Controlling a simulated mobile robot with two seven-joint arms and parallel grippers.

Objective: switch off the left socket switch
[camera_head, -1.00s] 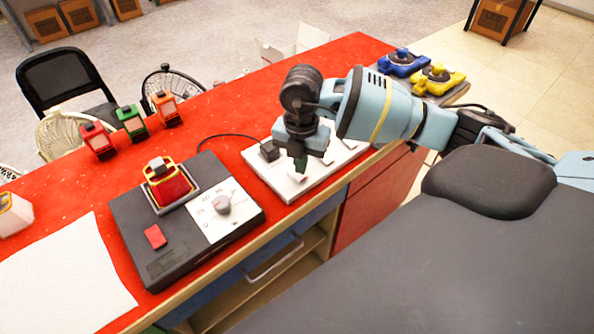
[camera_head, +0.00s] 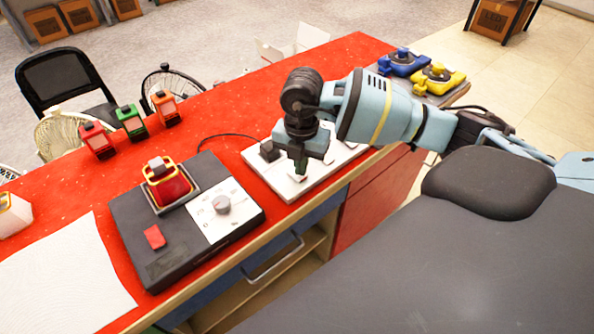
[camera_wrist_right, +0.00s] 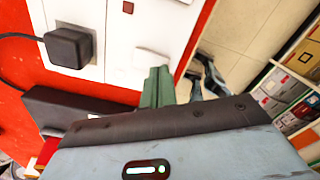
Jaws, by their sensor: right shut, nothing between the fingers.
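The white socket strip (camera_head: 262,178) lies on the red counter, with a black plug (camera_head: 269,150) in its left socket. My right gripper (camera_head: 301,170) is shut and empty, pointing down over the front part of the strip. The left socket switch (camera_head: 297,178) is a small white rocker just under its fingertips. In the right wrist view the green fingertips (camera_wrist_right: 157,86) are close beside this white switch (camera_wrist_right: 148,62); whether they touch cannot be told. Another switch with a red mark (camera_wrist_right: 128,7) shows further along. My left gripper is not in view.
A dark box with a dial (camera_head: 222,204) and a red container (camera_head: 167,185) stands left of the strip. Blue (camera_head: 403,63) and yellow (camera_head: 438,79) devices sit at the counter's far right. A black cord (camera_head: 225,135) runs behind the strip.

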